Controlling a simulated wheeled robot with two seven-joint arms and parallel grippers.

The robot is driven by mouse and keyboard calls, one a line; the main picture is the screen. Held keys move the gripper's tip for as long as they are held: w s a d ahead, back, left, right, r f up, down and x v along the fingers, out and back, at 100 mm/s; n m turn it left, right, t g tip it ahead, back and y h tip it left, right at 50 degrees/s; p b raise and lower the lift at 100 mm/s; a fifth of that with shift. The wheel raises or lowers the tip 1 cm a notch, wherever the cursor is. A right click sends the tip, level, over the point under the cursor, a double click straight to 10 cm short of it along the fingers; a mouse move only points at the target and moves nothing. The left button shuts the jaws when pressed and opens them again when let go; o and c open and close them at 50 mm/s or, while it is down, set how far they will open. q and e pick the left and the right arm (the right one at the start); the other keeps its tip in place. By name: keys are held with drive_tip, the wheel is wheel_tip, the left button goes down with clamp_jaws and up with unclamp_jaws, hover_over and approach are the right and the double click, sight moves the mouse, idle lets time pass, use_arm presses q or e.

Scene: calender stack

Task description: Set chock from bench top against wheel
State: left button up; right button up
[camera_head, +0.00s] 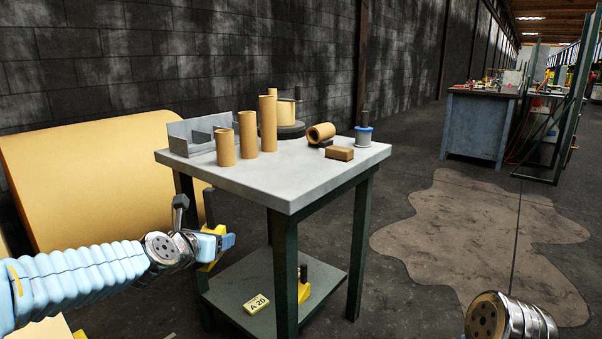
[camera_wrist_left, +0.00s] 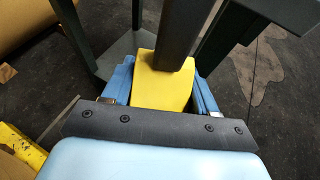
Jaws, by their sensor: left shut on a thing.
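My left gripper (camera_head: 228,241) is shut on a yellow chock (camera_head: 207,267) with a dark upright handle (camera_head: 209,207). It holds the chock beside the left side of the grey bench (camera_head: 250,184), below its top. In the left wrist view the yellow chock (camera_wrist_left: 163,82) sits between the blue fingers, with the dark handle (camera_wrist_left: 176,35) rising from it. A second yellow chock (camera_head: 304,291) with a dark handle stands on the bench's lower shelf, partly behind a leg. I see no clear wheel. My right gripper is out of view; only part of that arm shows.
On the bench top stand tan tubes (camera_head: 268,124), a grey bracket (camera_head: 190,138), a brown block (camera_head: 340,153) and a blue-rimmed spool (camera_head: 363,136). A yellow tag (camera_head: 257,303) lies on the lower shelf. A large tan roll (camera_head: 90,180) is behind my left arm.

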use_arm(q)
drive_tip(key=s+f+n+y, duration=0.1)
drive_tip(key=s+f, duration=0.2)
drive_tip(key=f, duration=0.6)
drive_tip(key=s+f+n+y, duration=0.1)
drive_tip(key=s+f, duration=0.2)
drive_tip(key=f, duration=0.6)
drive_tip(key=s+a+f+y, duration=0.1)
drive_tip(key=s+f, duration=0.1)
drive_tip(key=f, duration=0.7)
drive_tip(key=shift+s+f+n, duration=0.4)
